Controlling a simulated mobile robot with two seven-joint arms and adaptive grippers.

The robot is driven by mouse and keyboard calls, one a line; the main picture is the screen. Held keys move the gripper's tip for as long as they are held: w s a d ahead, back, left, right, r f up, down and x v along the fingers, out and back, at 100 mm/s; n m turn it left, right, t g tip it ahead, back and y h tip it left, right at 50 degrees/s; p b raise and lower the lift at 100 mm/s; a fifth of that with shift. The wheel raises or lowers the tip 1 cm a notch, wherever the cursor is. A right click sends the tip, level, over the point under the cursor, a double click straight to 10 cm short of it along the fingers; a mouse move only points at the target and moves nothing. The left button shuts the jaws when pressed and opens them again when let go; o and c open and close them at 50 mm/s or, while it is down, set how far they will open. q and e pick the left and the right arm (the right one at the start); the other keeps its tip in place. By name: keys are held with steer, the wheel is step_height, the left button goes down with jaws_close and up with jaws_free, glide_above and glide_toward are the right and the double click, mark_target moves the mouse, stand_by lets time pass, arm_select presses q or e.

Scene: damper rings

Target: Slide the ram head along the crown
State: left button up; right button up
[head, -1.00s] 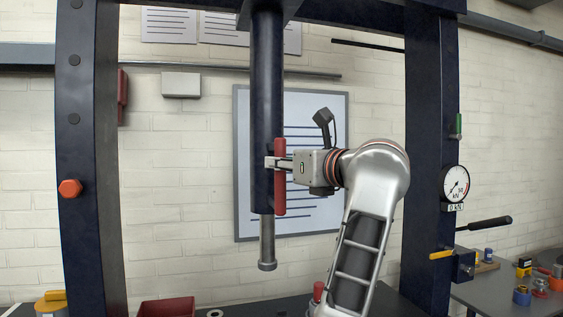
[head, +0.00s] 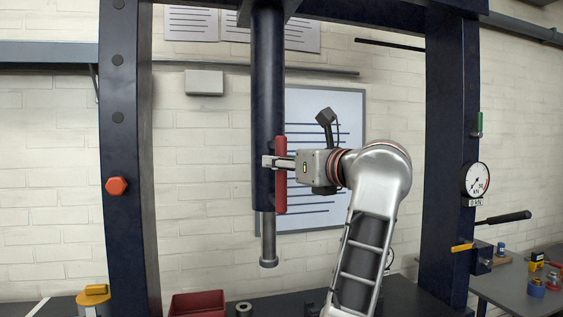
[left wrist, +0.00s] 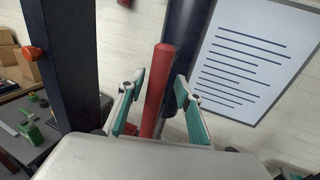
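The ram head, a dark blue cylinder (head: 267,90), hangs from the crown (head: 380,13) between the frame's two uprights. A bare metal rod (head: 268,238) sticks out below it and hangs clear of the bench. A red upright bar handle (head: 281,200) is on the ram's right side. In the left wrist view the handle (left wrist: 158,85) stands between the teal finger pads, with the ram (left wrist: 187,40) behind. My right gripper is not in view.
The left upright (head: 125,80) bears an orange knob (head: 116,186). The right upright (head: 451,120) bears a dial gauge (head: 476,180) and a lever (head: 507,218). A red bin (head: 198,303) and a dark ring (head: 244,309) sit below. Free space lies left of the ram.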

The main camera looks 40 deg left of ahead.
arm_select(q)
steer(key=shift+v, duration=1)
steer(key=shift+s+a+r, duration=0.1)
steer(key=shift+s+a, duration=0.05)
